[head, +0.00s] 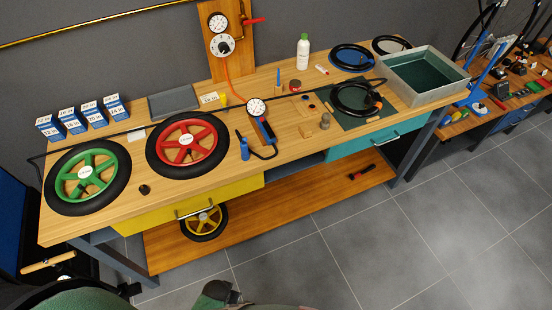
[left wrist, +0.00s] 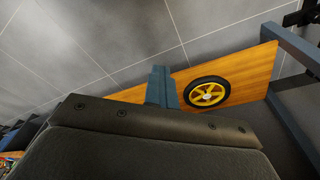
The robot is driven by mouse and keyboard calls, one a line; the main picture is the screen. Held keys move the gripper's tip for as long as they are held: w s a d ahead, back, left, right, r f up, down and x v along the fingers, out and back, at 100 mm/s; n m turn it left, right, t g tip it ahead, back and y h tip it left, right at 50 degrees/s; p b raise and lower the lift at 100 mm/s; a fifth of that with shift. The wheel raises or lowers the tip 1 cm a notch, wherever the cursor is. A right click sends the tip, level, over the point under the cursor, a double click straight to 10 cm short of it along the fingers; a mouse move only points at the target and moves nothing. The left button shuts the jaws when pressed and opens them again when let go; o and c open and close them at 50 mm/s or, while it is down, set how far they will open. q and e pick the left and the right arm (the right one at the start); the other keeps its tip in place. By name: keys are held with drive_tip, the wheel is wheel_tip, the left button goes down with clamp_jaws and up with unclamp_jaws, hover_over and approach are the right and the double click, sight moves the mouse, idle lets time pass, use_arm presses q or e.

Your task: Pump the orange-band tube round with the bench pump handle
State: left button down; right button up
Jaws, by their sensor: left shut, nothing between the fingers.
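In the head view, a black tube (head: 353,99) with an orange band (head: 375,98) lies coiled on a dark green mat (head: 377,118) on the bench. A wooden board (head: 239,62) stands at the back with a small gauge, a white dial (head: 222,45) and a red handle (head: 254,20). In the left wrist view, my left gripper (left wrist: 162,86) is shut and empty, apart from the bench items. My right gripper is not in view.
Green (head: 88,175) and red (head: 188,146) wheels lie on the left half of the bench. A metal tank (head: 424,77) stands at the right end. A yellow wheel (head: 203,221) rests on the lower shelf; the left wrist view also shows it (left wrist: 207,92). The floor in front is clear.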

use_arm(q)
wheel_tip(320, 180, up, 10)
drive_tip(key=c, duration=0.6)
unclamp_jaws()
drive_tip(key=shift+f, duration=0.1)
